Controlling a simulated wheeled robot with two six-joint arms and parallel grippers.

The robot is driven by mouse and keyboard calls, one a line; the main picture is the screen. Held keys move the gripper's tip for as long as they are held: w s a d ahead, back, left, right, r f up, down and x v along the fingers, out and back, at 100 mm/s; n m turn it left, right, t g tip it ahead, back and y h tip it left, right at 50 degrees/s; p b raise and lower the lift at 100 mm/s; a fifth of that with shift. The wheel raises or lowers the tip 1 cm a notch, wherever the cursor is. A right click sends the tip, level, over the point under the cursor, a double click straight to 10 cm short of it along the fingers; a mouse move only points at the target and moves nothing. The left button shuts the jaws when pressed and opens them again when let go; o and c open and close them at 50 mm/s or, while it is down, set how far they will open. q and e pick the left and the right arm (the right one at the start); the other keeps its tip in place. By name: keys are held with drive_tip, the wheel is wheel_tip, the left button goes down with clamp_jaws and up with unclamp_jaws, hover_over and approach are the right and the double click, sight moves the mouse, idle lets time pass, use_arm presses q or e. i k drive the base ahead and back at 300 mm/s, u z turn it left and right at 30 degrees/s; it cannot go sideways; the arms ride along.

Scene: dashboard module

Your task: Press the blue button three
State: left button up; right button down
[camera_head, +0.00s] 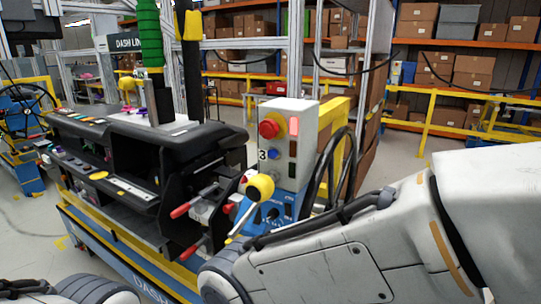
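A pale grey control box (299,117) stands at the middle of the head view, right of the dashboard module. The small blue button (273,154) is low on its left face, beside a black "3" label (262,155). A large red mushroom button (269,127) on a yellow base sits above it. Nothing covers the blue button. My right arm crosses the lower right, and a small part of my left arm shows at the bottom left. Neither gripper shows in this view.
The black dashboard module (150,150) stands left of the box on a blue and yellow cart. Red-handled levers (194,203) and a yellow-knobbed lever (260,187) stick out in front of the box. Black cables (325,170) hang at its right. Shelves with cartons fill the back.

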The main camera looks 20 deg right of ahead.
sight(273, 154)
drive_tip(key=z, duration=0.8)
drive_tip(key=k, duration=0.7)
drive_tip(key=u, duration=0.8)
